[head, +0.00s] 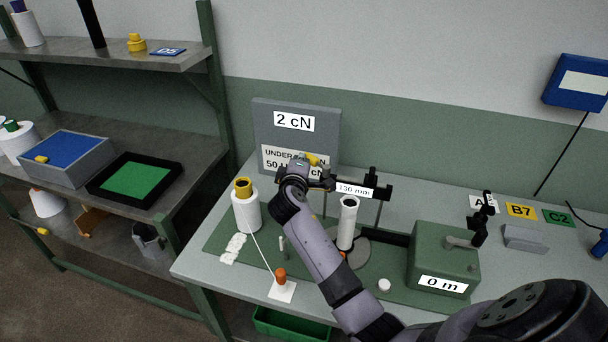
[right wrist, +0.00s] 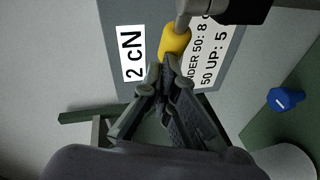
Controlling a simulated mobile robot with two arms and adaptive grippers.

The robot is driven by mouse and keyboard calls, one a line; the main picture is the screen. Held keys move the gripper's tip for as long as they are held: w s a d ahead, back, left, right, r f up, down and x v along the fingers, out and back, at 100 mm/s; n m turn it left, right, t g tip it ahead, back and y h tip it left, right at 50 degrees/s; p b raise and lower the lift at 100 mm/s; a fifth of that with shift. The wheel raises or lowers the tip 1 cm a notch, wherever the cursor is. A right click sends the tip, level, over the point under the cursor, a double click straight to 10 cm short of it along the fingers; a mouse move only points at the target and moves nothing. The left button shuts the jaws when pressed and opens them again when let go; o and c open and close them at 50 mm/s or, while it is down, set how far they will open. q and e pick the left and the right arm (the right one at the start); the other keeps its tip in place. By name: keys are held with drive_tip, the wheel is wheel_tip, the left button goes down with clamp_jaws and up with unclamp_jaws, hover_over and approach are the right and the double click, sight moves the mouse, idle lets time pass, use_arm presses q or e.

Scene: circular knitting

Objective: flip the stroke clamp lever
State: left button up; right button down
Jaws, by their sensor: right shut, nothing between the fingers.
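The yellow lever (head: 312,159), which I take for the stroke clamp lever, is at the left end of the dark bar that carries the "130 mm" label (head: 356,190). In the right wrist view its yellow grip (right wrist: 175,42) hangs from a grey stem, tilted slightly. My right gripper (head: 308,172) is at the yellow lever. In the right wrist view its fingertips (right wrist: 169,64) are together just under the grip, with nothing between them. I cannot tell whether they touch the grip. The right arm hides part of the bar. My left gripper is not in view.
A grey board (head: 338,130) reading "2 cN" stands behind. A white cone with a yellow top (head: 246,212) is to the left, and a white tube (head: 348,225) to the right. A green box (head: 440,258) reads "0 m".

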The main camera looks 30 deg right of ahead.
sight(307, 153)
drive_tip(key=m+g+h+b, duration=0.1)
drive_tip(key=b, duration=0.1)
drive_tip(key=w+d+m+g+h+b, duration=0.1)
drive_tip(key=m+g+b, duration=0.1)
drive_tip(key=b, duration=0.1)
drive_tip(key=w+d+m+g+h+b, duration=0.1)
drive_tip(key=h+b, duration=0.1)
drive_tip(key=shift+d+f+m+g, duration=0.15)
drive_tip(key=shift+f+m+g, duration=0.15)
drive_tip(key=shift+g, duration=0.1)
drive_tip(key=shift+w+d+r+b, duration=0.1)
drive_tip(key=shift+w+d+b, duration=0.1)
drive_tip(key=shift+d+b, duration=0.45)
drive_tip(key=shift+d+r, duration=0.2)
drive_tip(key=shift+d, duration=1.1)
drive_tip(key=shift+d+r, duration=0.1)
